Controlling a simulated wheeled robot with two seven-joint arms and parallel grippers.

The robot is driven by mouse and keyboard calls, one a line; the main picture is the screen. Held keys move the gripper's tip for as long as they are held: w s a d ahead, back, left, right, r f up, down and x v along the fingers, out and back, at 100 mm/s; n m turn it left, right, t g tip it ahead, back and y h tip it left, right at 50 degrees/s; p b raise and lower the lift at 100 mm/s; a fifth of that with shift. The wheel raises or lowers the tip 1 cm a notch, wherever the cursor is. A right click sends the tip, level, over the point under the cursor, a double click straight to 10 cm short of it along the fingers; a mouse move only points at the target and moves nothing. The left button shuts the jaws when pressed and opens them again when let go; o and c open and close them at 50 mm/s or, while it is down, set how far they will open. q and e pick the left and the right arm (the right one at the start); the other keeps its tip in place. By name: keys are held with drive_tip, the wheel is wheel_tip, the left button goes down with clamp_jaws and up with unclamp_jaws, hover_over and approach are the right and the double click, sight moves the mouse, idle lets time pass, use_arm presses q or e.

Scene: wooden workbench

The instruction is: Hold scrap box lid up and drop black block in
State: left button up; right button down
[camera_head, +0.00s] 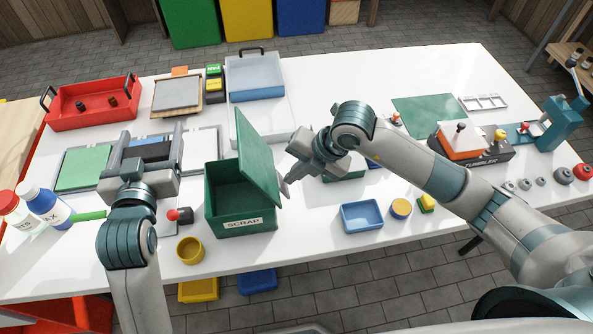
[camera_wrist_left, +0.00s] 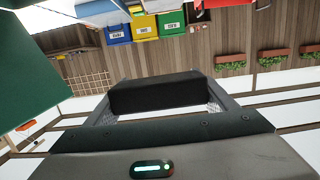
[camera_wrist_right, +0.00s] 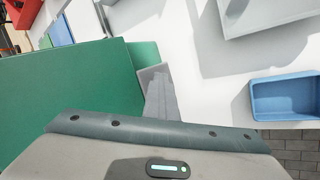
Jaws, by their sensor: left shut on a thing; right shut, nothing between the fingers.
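The green scrap box (camera_head: 240,213), labelled SCRAP, stands near the table's front edge. Its green lid (camera_head: 258,152) is raised and leans up to the right, leaving the box open on its left; the lid also fills the left of the right wrist view (camera_wrist_right: 70,90). My right gripper (camera_head: 285,186) is shut and empty, its fingertips at the lid's right side; I cannot tell whether they touch it. My left gripper (camera_head: 147,150) is shut on the black block (camera_wrist_left: 155,93), in the air to the left of the box opening.
A red-knobbed item (camera_head: 182,215) and a yellow cup (camera_head: 190,249) stand left of the box. A blue bin (camera_head: 362,217) is to its right. Bottles (camera_head: 45,203) stand at left.

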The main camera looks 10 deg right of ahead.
wheel_tip(320, 180, up, 8)
drive_tip(key=p, duration=0.5)
drive_tip(key=shift+f, duration=0.25)
idle(0.6)
drive_tip(key=b+v, duration=0.2)
drive_tip(key=v, duration=1)
idle(0.5)
